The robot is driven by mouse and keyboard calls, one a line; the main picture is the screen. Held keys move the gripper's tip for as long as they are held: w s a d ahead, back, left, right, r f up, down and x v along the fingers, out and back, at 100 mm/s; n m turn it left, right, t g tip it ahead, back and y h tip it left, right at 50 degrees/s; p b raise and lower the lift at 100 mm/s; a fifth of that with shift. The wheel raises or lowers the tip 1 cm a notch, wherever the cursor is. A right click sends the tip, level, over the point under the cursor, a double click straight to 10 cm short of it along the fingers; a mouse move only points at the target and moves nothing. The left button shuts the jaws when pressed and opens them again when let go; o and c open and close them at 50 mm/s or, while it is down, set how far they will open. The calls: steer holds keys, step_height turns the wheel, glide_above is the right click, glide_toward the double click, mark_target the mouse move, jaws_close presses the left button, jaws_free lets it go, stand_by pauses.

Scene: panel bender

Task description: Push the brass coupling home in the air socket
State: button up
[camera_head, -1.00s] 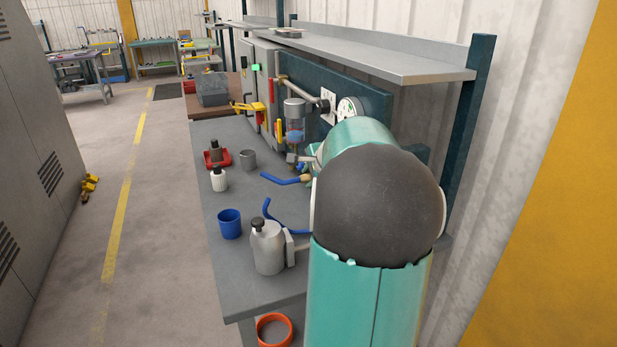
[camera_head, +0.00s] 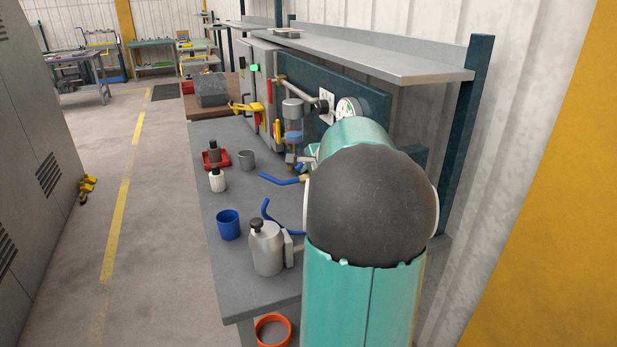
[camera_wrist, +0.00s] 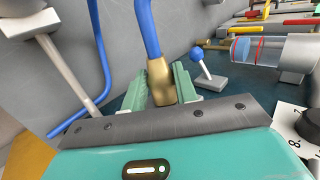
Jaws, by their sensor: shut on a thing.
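The brass coupling (camera_wrist: 159,82) sits on the end of a blue hose (camera_wrist: 148,25) in the wrist view. My gripper (camera_wrist: 160,78) is shut on the coupling, with one pale green finger on each side of it. In the head view a bit of the brass coupling (camera_head: 304,179) and its blue hose (camera_head: 279,180) show at the left edge of my arm, which hides most of the gripper. I cannot make out the air socket in either view, nor whether the coupling touches it.
A small blue-ball lever (camera_wrist: 199,54) stands close right of the gripper, and a clear filter bowl (camera_wrist: 242,51) lies beyond it. On the bench (camera_head: 217,271) stand a grey bottle (camera_head: 267,249), a blue cup (camera_head: 229,224) and a metal cup (camera_head: 247,160). A shelf (camera_head: 390,62) overhangs the panel.

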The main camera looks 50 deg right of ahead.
steer(key=shift+s+d, duration=0.2)
steer(key=shift+d, duration=0.15)
steer(key=o, duration=1)
steer(key=v, duration=1.4)
